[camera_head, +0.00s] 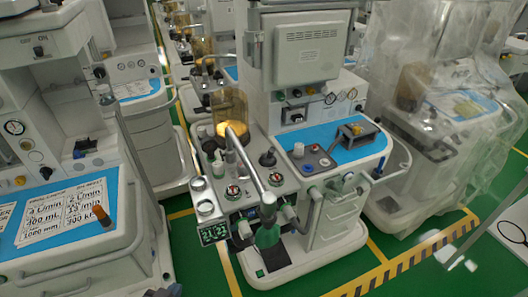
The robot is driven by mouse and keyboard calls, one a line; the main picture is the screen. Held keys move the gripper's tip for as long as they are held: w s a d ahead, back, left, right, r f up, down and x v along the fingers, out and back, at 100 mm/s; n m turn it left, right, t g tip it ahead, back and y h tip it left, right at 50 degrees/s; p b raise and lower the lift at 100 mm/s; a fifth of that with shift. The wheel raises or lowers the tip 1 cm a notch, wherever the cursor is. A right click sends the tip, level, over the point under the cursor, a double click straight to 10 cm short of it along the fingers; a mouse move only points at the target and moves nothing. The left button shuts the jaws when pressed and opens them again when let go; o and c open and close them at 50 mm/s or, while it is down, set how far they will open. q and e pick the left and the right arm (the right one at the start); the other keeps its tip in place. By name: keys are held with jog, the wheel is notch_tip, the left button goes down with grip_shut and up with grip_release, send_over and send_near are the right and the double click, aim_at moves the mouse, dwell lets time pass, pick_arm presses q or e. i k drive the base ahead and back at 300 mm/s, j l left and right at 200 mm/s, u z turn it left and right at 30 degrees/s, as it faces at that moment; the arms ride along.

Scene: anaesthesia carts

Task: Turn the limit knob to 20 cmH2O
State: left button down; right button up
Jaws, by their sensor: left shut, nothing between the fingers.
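The middle anaesthesia cart (318,205) stands in front of me with a blue worktop. A black knob (267,158) stands up from its grey deck, beside the amber-lit canister (229,112). I cannot tell whether this is the limit knob; no scale or cmH2O marking is readable. My right gripper is not in view.
A silver tube (240,152) slants across the deck. Another cart (65,225) stands at left, and a plastic-covered one (440,120) at right.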

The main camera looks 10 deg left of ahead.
aim_at(242, 170)
jog(key=i+j+u, duration=0.15)
jog(key=u, duration=0.25)
jog(key=i+u, duration=0.55)
jog(key=u, duration=0.3)
